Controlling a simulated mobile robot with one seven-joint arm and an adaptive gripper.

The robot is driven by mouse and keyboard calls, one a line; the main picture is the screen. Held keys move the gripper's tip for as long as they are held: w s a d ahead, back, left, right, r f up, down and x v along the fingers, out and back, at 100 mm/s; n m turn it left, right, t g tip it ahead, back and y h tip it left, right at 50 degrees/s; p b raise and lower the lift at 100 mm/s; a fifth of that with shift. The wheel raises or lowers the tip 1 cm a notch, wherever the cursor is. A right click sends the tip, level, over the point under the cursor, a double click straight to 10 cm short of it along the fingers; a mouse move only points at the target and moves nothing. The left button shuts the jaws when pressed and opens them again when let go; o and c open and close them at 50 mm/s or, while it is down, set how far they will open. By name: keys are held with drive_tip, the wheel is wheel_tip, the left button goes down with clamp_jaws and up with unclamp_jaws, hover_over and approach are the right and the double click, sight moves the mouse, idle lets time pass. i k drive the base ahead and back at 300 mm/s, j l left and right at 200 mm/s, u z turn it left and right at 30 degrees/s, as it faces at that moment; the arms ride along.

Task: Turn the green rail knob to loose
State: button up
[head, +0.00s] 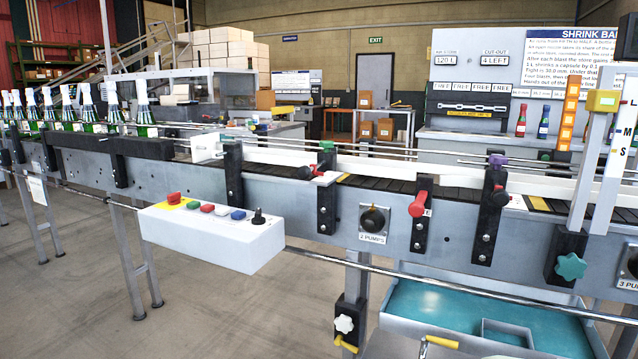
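A small green knob (326,145) sits on top of a black rail bracket (327,195) at the middle of the conveyor's near side. Just below and left of it is a black knob (305,173) with a red part beside it. A teal star-shaped knob (570,266) is on a black block at the lower right. I cannot tell from this view whether the green knob is tight or loose. My gripper is not in view.
A white control box (212,232) with coloured buttons juts out front left of the bracket. A red lever (418,203), a purple knob (497,160) and a rotary dial (373,221) are to the right. Several green bottles (145,115) stand at the far left.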

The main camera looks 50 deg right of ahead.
sight(327, 145)
drive_tip(key=z, duration=1.35)
